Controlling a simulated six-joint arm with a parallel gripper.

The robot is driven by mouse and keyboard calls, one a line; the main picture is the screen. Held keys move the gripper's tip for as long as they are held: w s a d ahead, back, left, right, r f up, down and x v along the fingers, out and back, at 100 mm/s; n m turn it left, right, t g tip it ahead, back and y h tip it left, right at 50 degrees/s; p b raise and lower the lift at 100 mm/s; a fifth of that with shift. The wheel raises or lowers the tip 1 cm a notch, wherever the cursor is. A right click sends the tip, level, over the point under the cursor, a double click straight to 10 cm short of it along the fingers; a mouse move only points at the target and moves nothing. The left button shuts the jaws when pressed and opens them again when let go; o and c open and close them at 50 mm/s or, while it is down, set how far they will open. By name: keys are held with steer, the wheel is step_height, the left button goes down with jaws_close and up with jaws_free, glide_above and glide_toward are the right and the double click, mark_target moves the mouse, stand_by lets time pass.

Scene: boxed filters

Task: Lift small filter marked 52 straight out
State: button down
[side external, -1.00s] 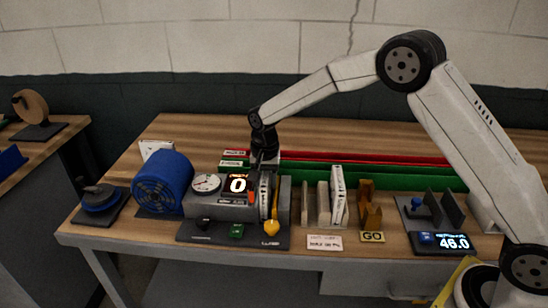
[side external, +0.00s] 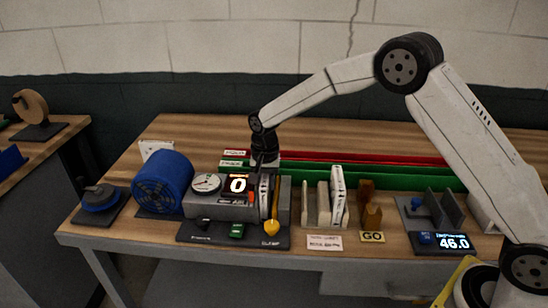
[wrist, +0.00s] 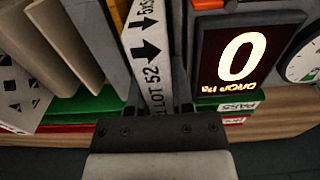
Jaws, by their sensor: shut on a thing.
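The small filter marked 52 (wrist: 148,62) is a thin white strip with black arrows and "LOT 52" in the wrist view. In the side view the filter (side external: 264,196) stands upright in the grey tester block (side external: 215,209), between the lit display and the yellow-handled lever. My gripper (side external: 265,166) is above it and shut on its top end. In the wrist view my gripper (wrist: 158,108) has one finger on each side of the strip. The filter's lower end is hidden.
The display (side external: 237,184) reads 0, with a dial (side external: 206,184) to its left. The yellow-handled lever (side external: 272,226) is close on the right. Green (side external: 380,174) and red rails run behind.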

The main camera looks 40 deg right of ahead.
steer(key=shift+r, duration=0.1)
steer(key=shift+r, duration=4.95)
